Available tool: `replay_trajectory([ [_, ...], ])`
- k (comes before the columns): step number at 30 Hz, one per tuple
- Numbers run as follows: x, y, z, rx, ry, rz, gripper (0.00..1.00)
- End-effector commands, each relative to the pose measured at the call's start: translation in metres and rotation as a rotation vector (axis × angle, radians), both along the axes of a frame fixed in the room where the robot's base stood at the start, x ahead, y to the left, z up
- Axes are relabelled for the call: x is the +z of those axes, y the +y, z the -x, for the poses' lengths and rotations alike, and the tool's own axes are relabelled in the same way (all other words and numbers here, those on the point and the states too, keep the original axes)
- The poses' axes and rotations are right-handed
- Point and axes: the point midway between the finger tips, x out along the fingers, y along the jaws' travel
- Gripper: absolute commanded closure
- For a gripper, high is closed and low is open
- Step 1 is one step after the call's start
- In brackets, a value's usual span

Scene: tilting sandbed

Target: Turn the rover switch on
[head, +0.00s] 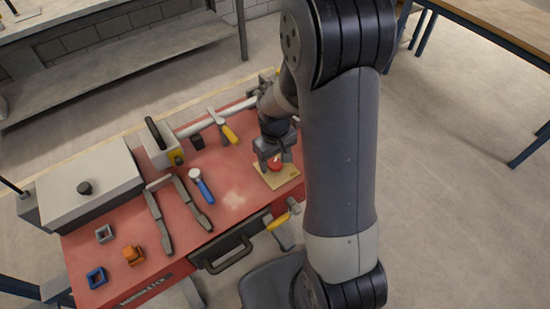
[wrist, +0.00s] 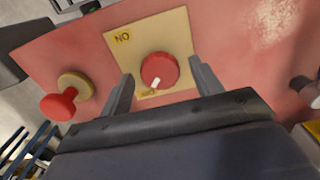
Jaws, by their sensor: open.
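The switch is a round red knob (wrist: 160,71) with a white pointer mark, set on a tan plate (wrist: 178,24). The word ON shows upside down at one edge of the plate. The white mark points the opposite way, toward a second label that is partly hidden and hard to read. In the head view the knob (head: 275,161) and plate (head: 278,180) are at the right end of the red bench top. My gripper (wrist: 162,84) is open, with one finger on each side of the knob. I cannot tell whether the fingers touch it.
In the wrist view a red mushroom-shaped knob (wrist: 58,104) stands left of the plate. On the red bench top (head: 238,205) lie a blue-handled tool (head: 201,186), a yellow-handled tool (head: 228,132) and dark bars (head: 158,214). A large grey box (head: 85,190) stands at the left.

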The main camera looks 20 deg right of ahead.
Motion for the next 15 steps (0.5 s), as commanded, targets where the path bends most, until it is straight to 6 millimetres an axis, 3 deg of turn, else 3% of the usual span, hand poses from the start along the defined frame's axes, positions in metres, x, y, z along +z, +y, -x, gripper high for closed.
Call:
replay_trajectory([
  [8,-0.0014,-0.0001,0.0002,0.0,0.0,0.0,0.39],
  [15,-0.0013,0.0,0.0001,0.0,0.0,0.0,0.58],
])
